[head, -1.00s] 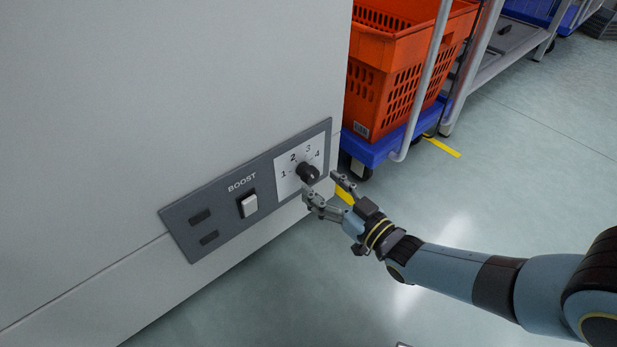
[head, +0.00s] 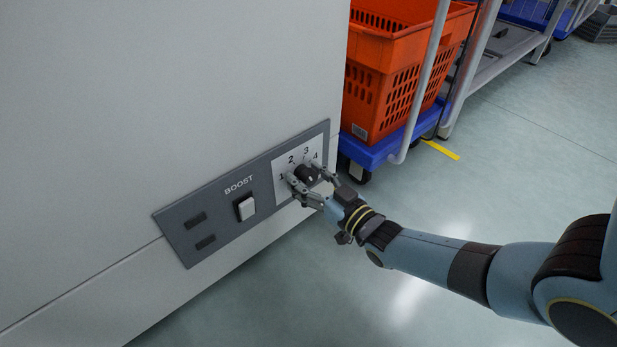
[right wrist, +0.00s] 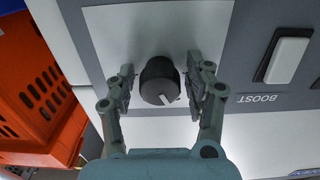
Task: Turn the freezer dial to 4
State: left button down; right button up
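The freezer dial (head: 306,174) is a round black knob on a white plate marked 1 to 4, on the grey control panel (head: 222,211). In the right wrist view the dial (right wrist: 158,77) shows a white pointer mark. My right gripper (head: 313,176) is open, with one finger on each side of the dial. In the right wrist view the right gripper (right wrist: 161,88) shows gaps between both fingers and the knob. The number the dial points to cannot be read. My left gripper is not in view.
A white BOOST switch (head: 246,208) sits left of the dial on the panel. An orange tote (head: 385,95) stands on a blue cart (head: 372,154) just right of the freezer. The floor below is clear.

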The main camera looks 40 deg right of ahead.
jog(key=c, duration=0.9)
